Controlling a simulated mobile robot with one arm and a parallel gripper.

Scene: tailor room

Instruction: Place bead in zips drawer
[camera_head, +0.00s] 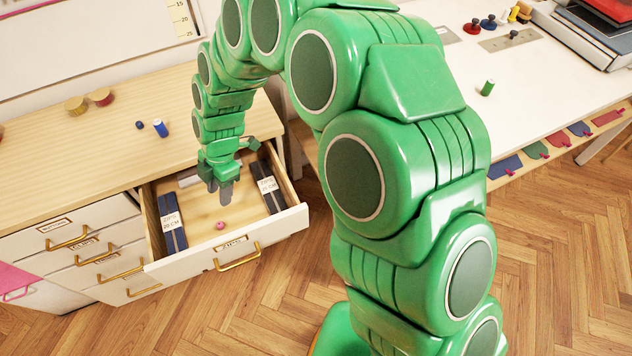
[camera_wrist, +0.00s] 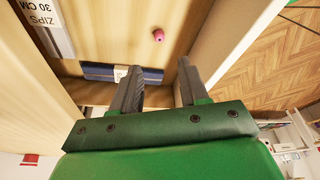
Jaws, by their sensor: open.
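A small pink bead (camera_head: 220,225) lies on the wooden floor of the open zips drawer (camera_head: 290,219), near its front wall. It also shows in the wrist view (camera_wrist: 158,35), beyond my fingertips and apart from them. Packs of dark zips (camera_head: 172,222) lie along the drawer's left side, and another labelled pack (camera_head: 268,186) lies along the right. My gripper (camera_head: 225,198) points down over the drawer, behind the bead. In the wrist view, my gripper (camera_wrist: 158,80) has its two fingers apart with nothing between them.
Closed drawers (camera_head: 85,250) are to the left.

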